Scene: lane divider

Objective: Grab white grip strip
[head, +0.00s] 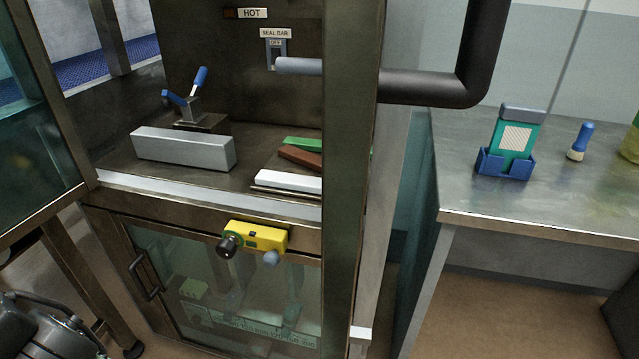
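A white strip (290,181) lies at the front of a small rack inside the open bay of the metal machine. A brown strip (301,157) and a green strip (303,143) lie behind it. The machine's upright post hides the right ends of these strips. A dark jointed part at the bottom left corner looks like my gripper (48,330). It is cut off by the frame, far to the left of and below the white strip, and its fingers cannot be made out.
A grey metal block (183,149) and a blue-handled clamp (190,105) stand left in the bay. A yellow latch box (255,238) projects below the bay's front ledge. The upright post (350,180) and thick black pipe (430,88) bound the right side. A steel table (560,212) stands right.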

